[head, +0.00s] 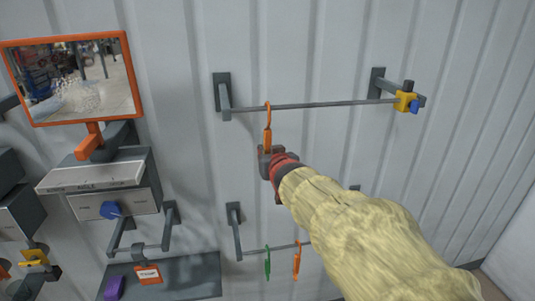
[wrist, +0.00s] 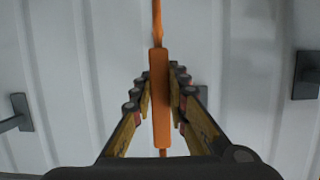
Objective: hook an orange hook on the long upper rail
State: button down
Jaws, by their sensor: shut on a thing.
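My gripper (head: 266,150) is shut on an orange hook (head: 268,131) just below the left part of the long upper rail (head: 320,104). The hook is upright, and its curved top reaches the height of the rail near its left bracket. I cannot tell whether it touches the rail or is only in front of it. In the wrist view, the hook's orange body (wrist: 159,95) stands upright between the two fingers (wrist: 160,100); its curved top is out of that view.
A yellow block with a blue knob (head: 406,102) sits at the upper rail's right end. A lower rail (head: 262,250) carries a green hook (head: 267,263) and another orange hook (head: 297,260). An orange-framed mirror (head: 75,78) and grey boxes (head: 100,190) are at left.

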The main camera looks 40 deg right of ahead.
jog(key=c, duration=1.7)
grip_release()
jog(key=shift+o, duration=0.2)
jog(key=shift+s, duration=0.1)
jog(key=v, duration=0.7)
jog(key=shift+s+a+r, duration=0.1)
